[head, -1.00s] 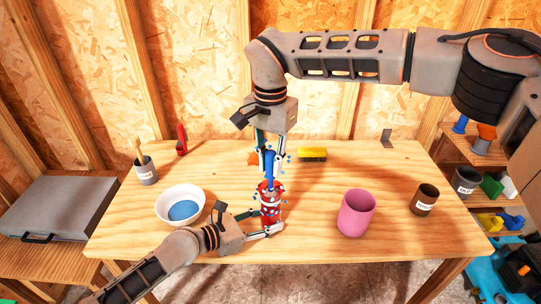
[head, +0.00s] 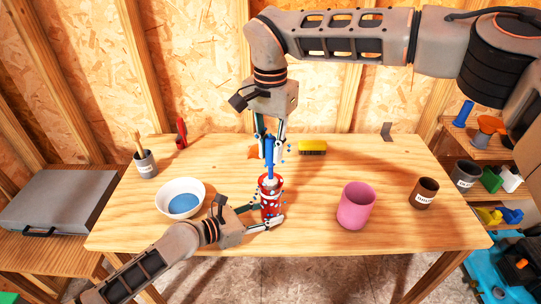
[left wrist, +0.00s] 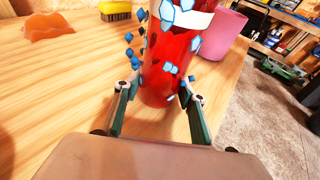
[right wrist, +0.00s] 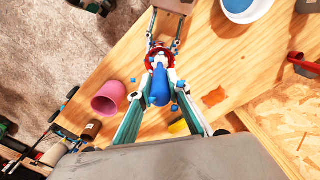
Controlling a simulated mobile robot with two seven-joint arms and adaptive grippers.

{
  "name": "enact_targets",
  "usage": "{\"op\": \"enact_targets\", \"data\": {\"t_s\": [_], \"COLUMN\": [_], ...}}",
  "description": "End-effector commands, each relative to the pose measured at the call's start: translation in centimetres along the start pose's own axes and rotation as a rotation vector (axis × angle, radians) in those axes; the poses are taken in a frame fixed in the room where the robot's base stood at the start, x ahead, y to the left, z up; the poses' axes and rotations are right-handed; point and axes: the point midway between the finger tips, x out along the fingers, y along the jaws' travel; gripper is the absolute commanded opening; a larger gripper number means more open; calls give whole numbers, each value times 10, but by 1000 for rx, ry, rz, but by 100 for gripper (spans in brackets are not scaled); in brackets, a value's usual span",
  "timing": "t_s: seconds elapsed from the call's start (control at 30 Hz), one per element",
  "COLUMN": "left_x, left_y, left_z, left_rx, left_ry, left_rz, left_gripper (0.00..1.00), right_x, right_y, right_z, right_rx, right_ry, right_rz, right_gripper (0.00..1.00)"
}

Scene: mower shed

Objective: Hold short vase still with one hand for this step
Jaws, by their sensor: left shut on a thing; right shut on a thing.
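The short vase, a red one (head: 270,207) with pale specks, stands upright near the table's front edge. My left gripper (head: 262,220) is low on it, one finger on each side. The vase also shows between the fingers in the left wrist view (left wrist: 168,75). My right gripper (head: 270,140) is above the vase, shut on a blue-handled tool (head: 269,153). The tool points down into the vase mouth, with its white part at the rim. It also shows in the right wrist view (right wrist: 160,88). Its lower end is hidden. Blue specks surround the vase and tool.
A white bowl (head: 166,190) with blue contents is left of the vase. A pink cup (head: 356,208) and a brown labelled pot (head: 424,194) are to the right. A yellow brush (head: 312,147) lies behind. The table (head: 320,235) is clear between vase and pink cup.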

Motion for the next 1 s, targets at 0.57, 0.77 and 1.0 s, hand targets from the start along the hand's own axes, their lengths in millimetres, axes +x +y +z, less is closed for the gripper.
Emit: {"op": "enact_targets", "data": {"t_s": [0.57,0.77,1.0], "left_x": [0,0,0], "left_y": [0,0,0], "left_z": [0,0,0], "left_rx": [0,0,0], "left_ry": [-1,-1,-1], "left_rz": [0,0,0], "left_gripper": [25,25,25], "right_x": [-5,10,30], "right_y": [0,0,0], "right_z": [0,0,0], "right_rx": [0,1,0], "right_ry": [-1,-1,0], "right_rz": [0,1,0], "right_gripper": [0,0,0]}}
